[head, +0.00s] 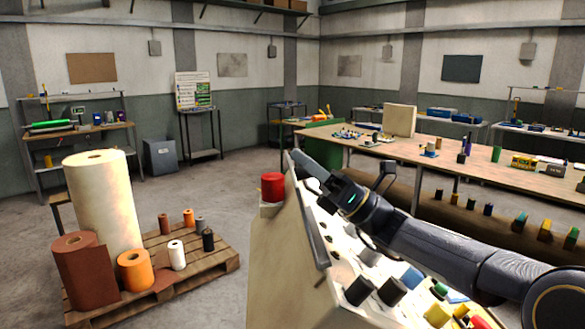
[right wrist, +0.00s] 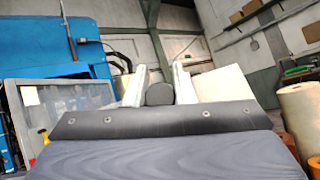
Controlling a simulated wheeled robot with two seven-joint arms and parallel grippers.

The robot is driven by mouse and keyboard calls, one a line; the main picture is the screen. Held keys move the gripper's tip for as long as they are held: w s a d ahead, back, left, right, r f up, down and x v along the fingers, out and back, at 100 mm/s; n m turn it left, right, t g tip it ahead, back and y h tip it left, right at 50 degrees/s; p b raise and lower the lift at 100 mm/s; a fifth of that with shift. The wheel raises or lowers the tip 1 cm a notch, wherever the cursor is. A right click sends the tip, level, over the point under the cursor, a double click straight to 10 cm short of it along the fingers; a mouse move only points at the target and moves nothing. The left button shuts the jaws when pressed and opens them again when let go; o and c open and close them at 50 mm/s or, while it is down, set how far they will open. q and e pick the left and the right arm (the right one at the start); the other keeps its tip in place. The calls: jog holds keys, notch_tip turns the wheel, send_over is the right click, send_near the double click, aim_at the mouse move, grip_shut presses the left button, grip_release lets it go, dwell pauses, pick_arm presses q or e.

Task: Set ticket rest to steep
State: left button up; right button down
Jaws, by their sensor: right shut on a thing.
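My right gripper (head: 306,163) reaches over the top left part of the sloped cream console (head: 262,245). In the right wrist view its two pale fingers (right wrist: 158,88) stand either side of a small dark rounded piece (right wrist: 159,94), shut on it. I cannot tell for sure whether that piece belongs to the ticket rest. A long dark grey strip (head: 314,238) runs down the console's left edge, close to the gripper. No setting mark for the rest can be read. My left gripper is not in view.
A red cylinder (head: 272,187) stands at the console's left corner. Black knobs (head: 358,291) and coloured buttons cover the panel below my arm. A pallet (head: 205,262) with several rolls stands at the left. A long workbench (head: 460,153) with small items is behind.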

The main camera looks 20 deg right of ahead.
jog(key=shift+s+d+r, duration=0.1)
jog(key=shift+d, duration=0.5)
jog(key=c, duration=1.6)
grip_release()
jog(key=o, duration=0.4)
jog(key=shift+s+d, duration=0.1)
jog(key=shift+d, duration=0.1)
jog(key=shift+a, duration=0.1)
